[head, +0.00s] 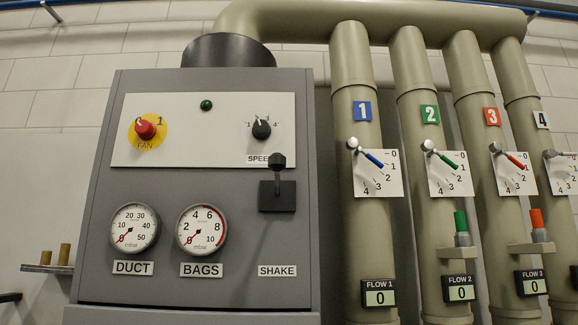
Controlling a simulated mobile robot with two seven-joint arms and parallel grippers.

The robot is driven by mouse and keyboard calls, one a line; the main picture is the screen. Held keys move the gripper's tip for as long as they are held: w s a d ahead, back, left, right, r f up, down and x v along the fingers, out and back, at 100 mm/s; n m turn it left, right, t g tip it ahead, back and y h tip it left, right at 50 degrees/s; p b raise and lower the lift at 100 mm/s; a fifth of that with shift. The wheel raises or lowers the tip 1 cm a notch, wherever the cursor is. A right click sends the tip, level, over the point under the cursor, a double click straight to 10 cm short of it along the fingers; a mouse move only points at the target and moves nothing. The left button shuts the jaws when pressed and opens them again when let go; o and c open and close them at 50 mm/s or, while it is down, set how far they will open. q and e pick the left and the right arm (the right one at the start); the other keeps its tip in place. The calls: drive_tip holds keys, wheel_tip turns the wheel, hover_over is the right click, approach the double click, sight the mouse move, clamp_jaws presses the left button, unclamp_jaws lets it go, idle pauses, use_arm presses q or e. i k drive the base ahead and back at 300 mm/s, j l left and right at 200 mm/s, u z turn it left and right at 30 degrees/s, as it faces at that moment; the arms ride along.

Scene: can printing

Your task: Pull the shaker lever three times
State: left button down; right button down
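The shaker lever (277,170) is a dark lever with a round knob on top. It stands up from a black base plate (277,197) on the right part of the grey cabinet front, above the SHAKE label (277,270). Nothing touches the lever. Neither of my grippers shows in the head view.
The grey cabinet (200,285) carries a red FAN knob (145,129), a SPEED knob (261,130) and DUCT (134,229) and BAGS (201,228) gauges. Several pipes with numbered valves stand at right. A small shelf (46,268) is at left. The space before the cabinet is clear.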

sight(276, 161)
drive_tip(key=z, duration=1.65)
drive_tip(key=k+j, duration=0.3)
drive_tip(key=j, duration=0.2)
drive_tip(key=k+j, duration=0.3)
drive_tip(key=j, duration=0.2)
